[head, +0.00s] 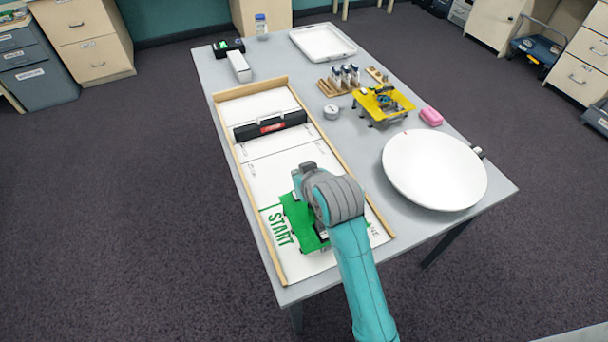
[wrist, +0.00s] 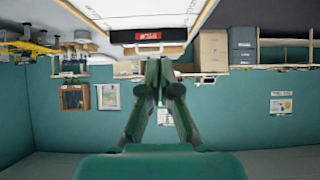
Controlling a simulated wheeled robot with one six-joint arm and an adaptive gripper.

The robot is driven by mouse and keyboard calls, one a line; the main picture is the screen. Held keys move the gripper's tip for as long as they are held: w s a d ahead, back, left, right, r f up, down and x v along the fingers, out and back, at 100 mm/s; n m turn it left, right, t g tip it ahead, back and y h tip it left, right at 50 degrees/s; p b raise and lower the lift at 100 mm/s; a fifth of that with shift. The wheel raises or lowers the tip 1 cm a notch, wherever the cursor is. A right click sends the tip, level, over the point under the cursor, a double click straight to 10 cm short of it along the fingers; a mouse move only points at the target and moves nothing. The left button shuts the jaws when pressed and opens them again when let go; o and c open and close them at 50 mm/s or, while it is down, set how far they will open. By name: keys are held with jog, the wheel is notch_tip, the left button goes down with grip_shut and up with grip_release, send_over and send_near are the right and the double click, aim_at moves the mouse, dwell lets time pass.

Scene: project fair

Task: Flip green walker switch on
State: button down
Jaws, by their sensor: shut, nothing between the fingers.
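The green walker (head: 296,215) lies on the white track board (head: 262,166) at its near end, by the word START. My wrist covers its right part in the head view, and its switch cannot be made out. In the wrist view my gripper (wrist: 160,66) is shut and empty, its fingers meeting at the tips. The head view hides the fingers behind my wrist, over or beside the walker; contact cannot be judged. The green walker cannot be made out in the wrist view.
A black bar with a red label (head: 251,131) crosses the track, which has wooden rails (head: 241,190). To the right are a yellow walker (head: 378,108), a pink block (head: 431,116), a round tin (head: 331,112) and a large white dish (head: 434,170).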

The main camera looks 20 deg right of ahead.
jog(key=s+r, duration=0.1)
jog(key=r, duration=0.1)
jog(key=s+r, duration=0.2)
jog(key=shift+f, duration=0.15)
dwell(0.4)
jog(key=shift+t, duration=0.5)
jog(key=s+f, duration=0.7)
jog(key=f, duration=0.1)
jog(key=shift+s+f, duration=0.25)
jog(key=shift+s, duration=0.15)
jog(key=shift+t, duration=0.6)
jog(key=s+f, duration=0.1)
jog(key=s, duration=0.2)
jog(key=s+f, duration=0.1)
jog(key=s, duration=0.3)
jog(key=s+f, duration=0.2)
jog(key=s, duration=0.1)
jog(key=shift+s+f, duration=0.1)
jog(key=shift+s, duration=0.15)
jog(key=s+r+t, duration=0.1)
jog(key=s+r, duration=0.1)
jog(key=s, duration=0.8)
jog(key=s+r+t, duration=0.1)
jog(key=s+r, duration=0.2)
jog(key=s, duration=0.8)
